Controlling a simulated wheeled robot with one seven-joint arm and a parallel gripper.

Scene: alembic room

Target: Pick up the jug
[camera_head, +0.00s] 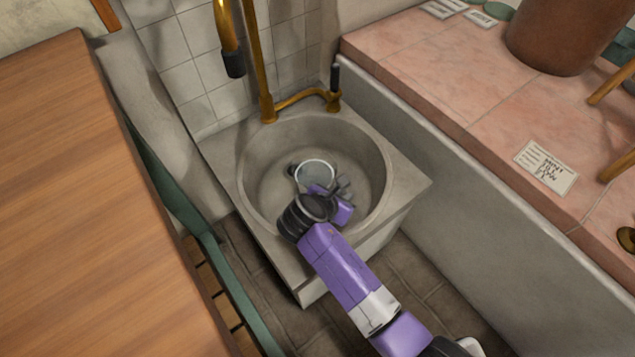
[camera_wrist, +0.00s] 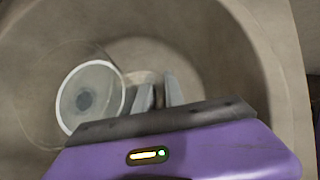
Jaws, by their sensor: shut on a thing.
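The jug (camera_head: 316,174) is a clear glass vessel with a pale round rim, down inside the round sink basin. In the wrist view the jug (camera_wrist: 90,95) is left of the fingers, and I look into its open mouth. My gripper (camera_head: 343,188) reaches into the basin from the front, at the jug's right side. In the wrist view the fingers (camera_wrist: 158,92) are close together beside the jug, shut on what seems to be its handle. The handle is mostly hidden between and behind the fingers.
The grey stone sink (camera_head: 408,190) surrounds the gripper with its basin wall. A brass tap (camera_head: 262,85) with a hanging spout stands behind it. A wooden counter (camera_head: 75,200) is at left. A pink tiled ledge (camera_head: 450,75) with a card (camera_head: 545,167) and a brown pot (camera_head: 565,35) is at right.

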